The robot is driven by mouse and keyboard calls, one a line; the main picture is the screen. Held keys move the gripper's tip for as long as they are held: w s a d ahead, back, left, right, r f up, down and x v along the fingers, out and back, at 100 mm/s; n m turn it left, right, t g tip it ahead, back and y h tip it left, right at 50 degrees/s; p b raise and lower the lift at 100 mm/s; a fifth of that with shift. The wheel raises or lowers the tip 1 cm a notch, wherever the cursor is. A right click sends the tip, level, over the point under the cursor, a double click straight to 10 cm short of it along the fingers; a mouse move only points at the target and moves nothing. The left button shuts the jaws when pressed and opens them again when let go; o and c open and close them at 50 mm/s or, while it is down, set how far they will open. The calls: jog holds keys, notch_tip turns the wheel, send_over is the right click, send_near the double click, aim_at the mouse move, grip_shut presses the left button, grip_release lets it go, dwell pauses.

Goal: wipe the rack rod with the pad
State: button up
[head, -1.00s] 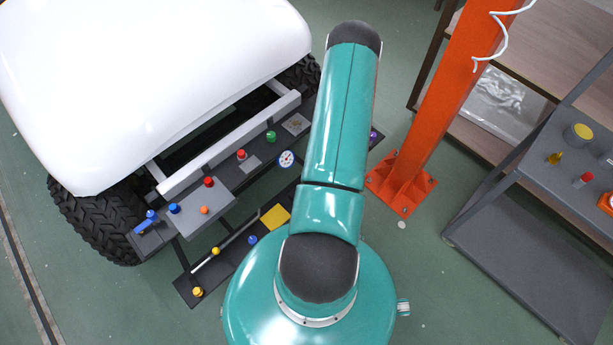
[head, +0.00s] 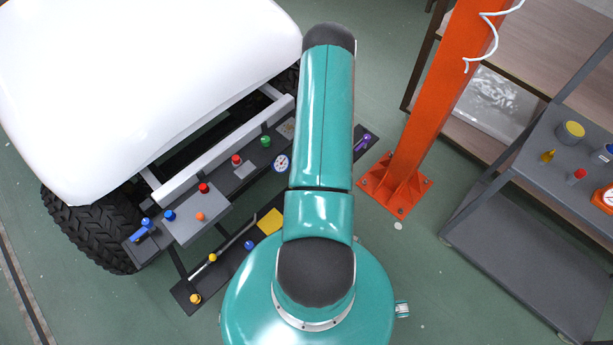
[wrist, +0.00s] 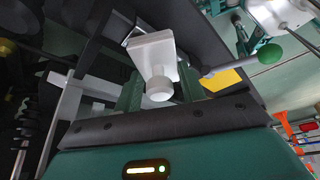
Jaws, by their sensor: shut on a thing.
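My gripper (wrist: 160,88) shows in the wrist view with its green fingers shut on a white block with a round knob (wrist: 152,52), which looks like the pad. In the head view my arm hides the gripper and the pad. A thin pale rod (head: 234,240) lies along the low dark rack beside the cart in the head view; I take it as the rack rod. In the wrist view a grey rod with a green ball end (wrist: 270,54) is right of the pad; I cannot tell whether the pad touches anything.
The cart's white body (head: 150,85) is at upper left, with a grey shelf of coloured knobs (head: 200,215). A yellow plate (head: 270,221) sits on the low rack. An orange post (head: 430,110) and a grey trolley (head: 530,240) stand right. Green floor is open between.

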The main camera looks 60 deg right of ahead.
jog(key=shift+w+a+f, duration=0.15)
jog(key=shift+w+a, duration=0.05)
jog(key=shift+a, duration=0.95)
jog(key=shift+w+a+f, duration=0.1)
jog(key=shift+w+a, duration=0.1)
jog(key=shift+a, duration=0.9)
jog(key=shift+d+r, duration=0.2)
jog(key=shift+r, duration=2.9)
notch_tip(320, 180, up, 3)
